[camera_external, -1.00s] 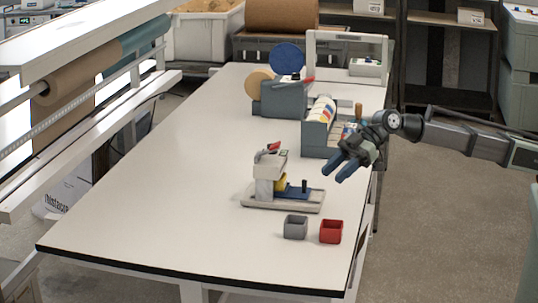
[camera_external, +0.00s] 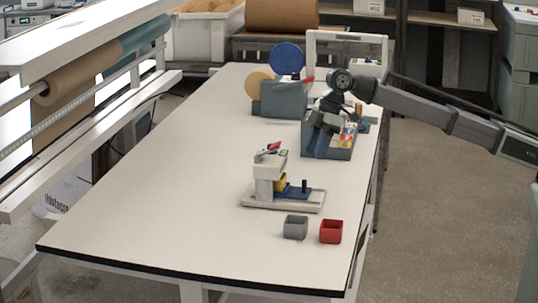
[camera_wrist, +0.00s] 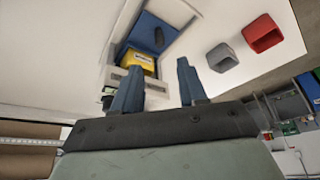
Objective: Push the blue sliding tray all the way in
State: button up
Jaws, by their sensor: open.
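The blue sliding tray (camera_external: 316,193) lies on the light base (camera_external: 262,203) of a small press-like device on the table, extending right from under its beige head (camera_external: 268,166). A yellow block (camera_external: 281,184) is beside the head. My gripper (camera_external: 320,150) is open and empty, fingers pointing down, behind the device and apart from the tray. Its fingers (camera_wrist: 160,78) also show in the wrist view.
A grey bin (camera_external: 295,228) and a red bin (camera_external: 331,232) stand in front of the device. A grey rack (camera_external: 341,153) with colourful items is partly hidden by my gripper. A tape dispenser (camera_external: 283,98) stands farther back. The table's left and front are clear.

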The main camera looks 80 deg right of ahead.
aim_at(304, 180)
jog(key=x, duration=1)
jog(key=shift+a+f, duration=0.1)
jog(key=shift+f, duration=0.05)
grip_shut()
jog(key=shift+w, duration=0.1)
dwell(0.3)
